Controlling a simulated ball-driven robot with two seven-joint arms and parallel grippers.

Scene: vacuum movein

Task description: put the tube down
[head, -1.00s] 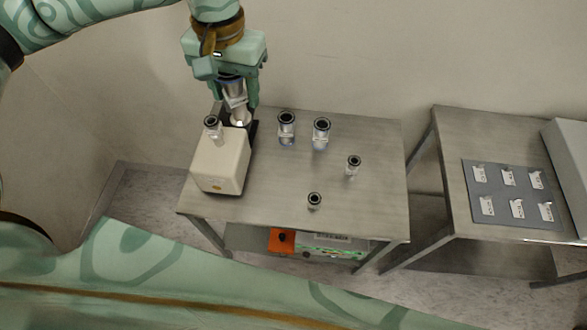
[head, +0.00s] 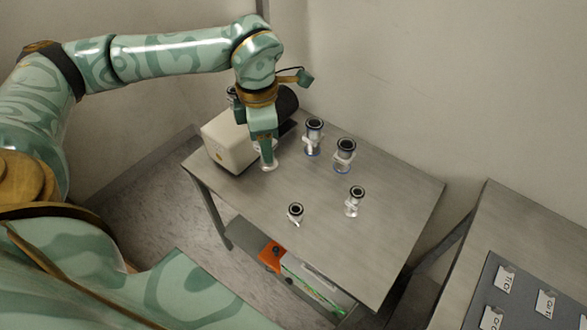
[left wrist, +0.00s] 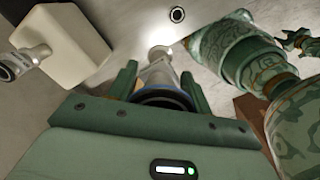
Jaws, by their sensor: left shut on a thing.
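My left gripper (head: 264,140) points down over the table (head: 390,235), just right of the beige box. It is shut on the tube (left wrist: 158,78), a pale metal piece with a dark and blue ring between the fingers in the left wrist view. In the head view only the tube's pale lower end (head: 268,164) shows below the fingers, close to the tabletop. I cannot tell whether it touches. The fingers hide the rest of it.
The beige box (head: 228,143) with a black cylinder (head: 287,98) behind it stands at the table's back left. Black-rimmed fittings stand nearby: two larger (head: 313,137) (head: 345,155), two smaller (head: 355,201) (head: 295,213). A second table with a labelled grey mat (head: 508,310) is at right. Bare tabletop lies front right.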

